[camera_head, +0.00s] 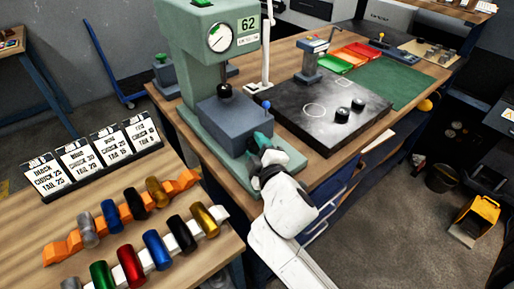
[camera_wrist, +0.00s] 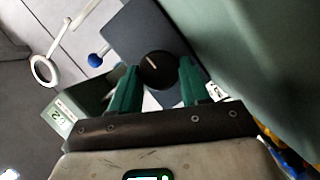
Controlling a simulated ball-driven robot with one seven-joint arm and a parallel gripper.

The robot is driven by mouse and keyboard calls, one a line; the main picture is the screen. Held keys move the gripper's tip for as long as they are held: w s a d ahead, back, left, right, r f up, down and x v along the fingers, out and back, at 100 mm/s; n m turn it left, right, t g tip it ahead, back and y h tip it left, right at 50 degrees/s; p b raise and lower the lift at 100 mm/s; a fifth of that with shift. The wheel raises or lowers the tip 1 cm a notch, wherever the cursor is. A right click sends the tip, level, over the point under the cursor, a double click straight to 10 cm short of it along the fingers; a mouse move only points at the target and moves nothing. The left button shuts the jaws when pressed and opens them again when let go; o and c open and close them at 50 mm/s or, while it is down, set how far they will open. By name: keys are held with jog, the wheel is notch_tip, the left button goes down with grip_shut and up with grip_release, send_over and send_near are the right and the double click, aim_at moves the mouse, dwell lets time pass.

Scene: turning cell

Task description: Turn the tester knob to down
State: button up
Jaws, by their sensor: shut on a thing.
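The tester (camera_head: 205,55) is a green press-like machine with a round dial and a card reading 62. A blue-grey block (camera_head: 225,118) sits on its base. The knob (camera_wrist: 157,70) is black and round with a short, slanted white mark, set on a dark face in the wrist view. My gripper (camera_wrist: 158,75) has its green fingers shut on the knob, one on either side. In the head view my gripper (camera_head: 261,143) is at the block's front right side, and the knob is hidden there.
A blue-tipped lever (camera_head: 267,105) rises close to my gripper; its blue ball (camera_wrist: 95,60) also shows in the wrist view. A black plate (camera_head: 330,110) with two dark pucks lies to the right. Coloured cylinders on racks (camera_head: 75,243) fill the near left bench.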

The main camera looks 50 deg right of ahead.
jog(key=o, duration=1)
jog(key=shift+s+a, duration=0.3)
jog(key=shift+s, duration=0.1)
jog(key=b+v, duration=0.2)
jog(key=v, duration=0.6)
jog(key=shift+s+a, duration=0.15)
jog(key=shift+a, duration=0.05)
jog(key=shift+s+a+r, duration=0.2)
jog(key=shift+s+a, duration=0.15)
jog(key=shift+s, duration=0.15)
